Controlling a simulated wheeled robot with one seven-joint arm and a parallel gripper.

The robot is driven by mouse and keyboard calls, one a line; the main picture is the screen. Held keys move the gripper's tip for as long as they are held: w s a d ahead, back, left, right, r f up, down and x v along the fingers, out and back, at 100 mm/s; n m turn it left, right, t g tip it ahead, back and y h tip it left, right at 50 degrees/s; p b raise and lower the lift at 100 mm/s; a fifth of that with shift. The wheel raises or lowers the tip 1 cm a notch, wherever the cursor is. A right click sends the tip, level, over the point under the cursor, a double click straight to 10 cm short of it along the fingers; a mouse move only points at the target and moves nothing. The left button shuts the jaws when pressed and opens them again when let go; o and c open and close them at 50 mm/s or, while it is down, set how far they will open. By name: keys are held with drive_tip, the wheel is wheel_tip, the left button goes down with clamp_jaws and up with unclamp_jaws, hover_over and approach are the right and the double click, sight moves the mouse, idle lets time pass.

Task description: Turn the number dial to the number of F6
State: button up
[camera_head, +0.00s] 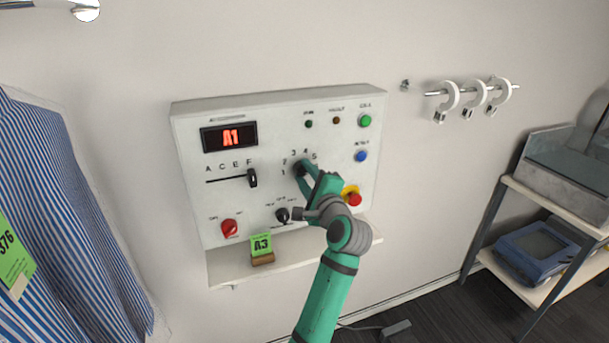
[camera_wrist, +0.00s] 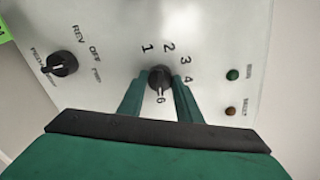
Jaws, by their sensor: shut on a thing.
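The number dial (camera_wrist: 160,76) is a black knob on the white control panel (camera_head: 190,145). In the wrist view the numbers 1 to 4 and a 6 show around it; the 5 is hidden by a finger. A pale mark on the knob points towards the 6. My gripper (camera_wrist: 160,84) is shut on the dial, one green finger on each side. In the head view my gripper (camera_head: 302,172) covers much of the dial (camera_head: 299,168). The black letter slider (camera_head: 252,178) stands under F at the right end of its slot. The display (camera_head: 230,137) reads A1.
A red knob (camera_head: 229,228), a black REV/OFF knob (camera_head: 283,215) and a red emergency button (camera_head: 353,198) sit low on the panel. A green A3 card (camera_head: 261,244) stands on the ledge below. Striped shirts (camera_head: 70,220) hang at left; a shelf (camera_head: 555,190) stands at right.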

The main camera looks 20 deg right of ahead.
drive_tip(key=o, duration=1)
drive_tip(key=shift+o, duration=0.2)
drive_tip(key=s, duration=1)
drive_tip(key=shift+s+d, duration=0.2)
drive_tip(key=shift+s, duration=0.2)
drive_tip(key=shift+w, duration=0.1)
